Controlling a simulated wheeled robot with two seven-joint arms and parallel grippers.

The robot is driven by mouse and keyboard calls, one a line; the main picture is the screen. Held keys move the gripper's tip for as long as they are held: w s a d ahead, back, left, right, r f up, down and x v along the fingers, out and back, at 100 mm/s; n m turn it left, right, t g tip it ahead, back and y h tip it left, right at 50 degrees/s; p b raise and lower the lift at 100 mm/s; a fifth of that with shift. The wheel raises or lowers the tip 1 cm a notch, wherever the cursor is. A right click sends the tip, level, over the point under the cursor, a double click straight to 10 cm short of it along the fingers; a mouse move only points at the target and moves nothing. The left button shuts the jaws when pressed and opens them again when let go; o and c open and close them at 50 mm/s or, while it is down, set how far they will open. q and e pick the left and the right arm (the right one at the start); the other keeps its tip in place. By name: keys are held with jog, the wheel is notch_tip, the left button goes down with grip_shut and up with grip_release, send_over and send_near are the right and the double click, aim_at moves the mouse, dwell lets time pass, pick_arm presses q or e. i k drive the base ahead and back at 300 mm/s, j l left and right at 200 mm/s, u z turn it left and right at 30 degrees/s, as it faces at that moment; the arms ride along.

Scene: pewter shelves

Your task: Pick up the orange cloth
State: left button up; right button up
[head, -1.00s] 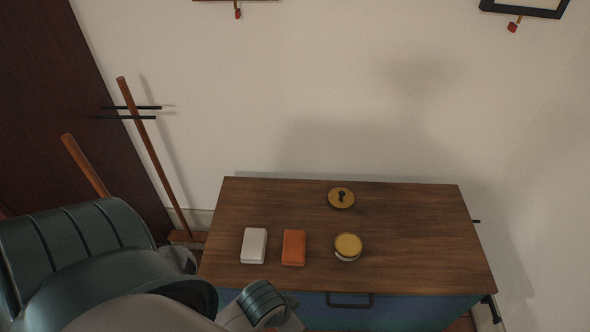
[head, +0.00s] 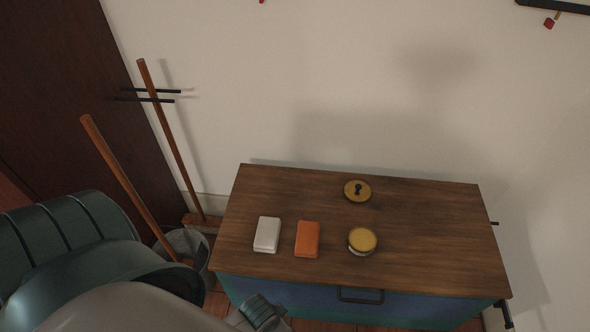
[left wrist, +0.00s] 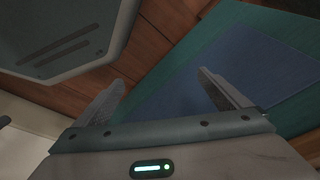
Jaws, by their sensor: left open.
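The orange cloth (head: 307,239) is a small folded block lying flat on the wooden cabinet top (head: 420,235), between a white folded cloth and a round yellow-lidded tin. My left arm comes in from the lower left in the head view, in front of and below the cabinet top. In the left wrist view my left gripper (left wrist: 165,92) has its two fingers apart with nothing between them. It faces the blue cabinet front (left wrist: 215,80) and the floor; the orange cloth is not in that view. My right gripper is in neither view.
The white folded cloth (head: 267,234) lies just left of the orange one, the tin (head: 362,240) just right. A round yellow lid with a dark knob (head: 357,190) lies behind. A bucket (head: 186,246) and broom (head: 170,135) stand left of the cabinet. A handle (head: 360,296) juts from its front.

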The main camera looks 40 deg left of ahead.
aim_at(307, 245)
jog(key=i+j+u, duration=0.1)
jog(key=u, duration=0.9)
jog(key=i+l, duration=0.05)
